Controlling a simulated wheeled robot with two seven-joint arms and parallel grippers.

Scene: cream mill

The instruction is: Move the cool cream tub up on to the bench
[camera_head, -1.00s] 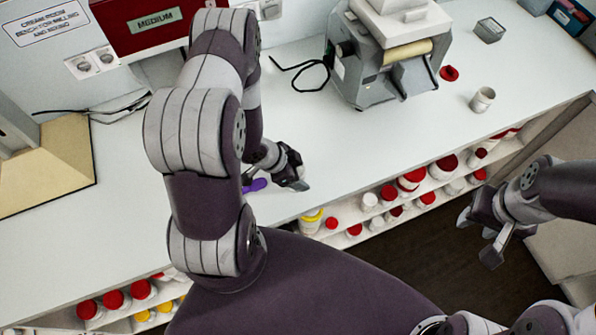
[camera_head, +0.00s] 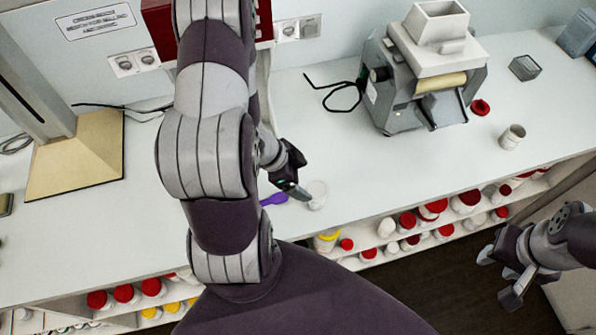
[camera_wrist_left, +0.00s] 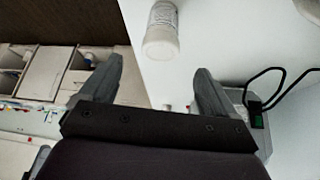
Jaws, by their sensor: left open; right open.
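A small white tub (camera_head: 317,195), which I take to be the cool cream tub, stands on the white bench (camera_head: 400,165) near its front edge. In the left wrist view the tub (camera_wrist_left: 162,35) shows a printed label, too small to read, and lies beyond my fingertips. My left gripper (camera_head: 292,182) is close to the left of the tub, open and empty; in the left wrist view its two fingers (camera_wrist_left: 157,75) are spread apart, clear of the tub. My right gripper (camera_head: 502,273) is open and empty at the lower right, away from the bench.
A purple object (camera_head: 273,199) lies left of the tub. A grey mill (camera_head: 418,75), a red lid (camera_head: 480,107) and a white cup (camera_head: 512,137) stand farther right. Under the bench top, a shelf (camera_head: 365,232) holds several red-lidded tubs.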

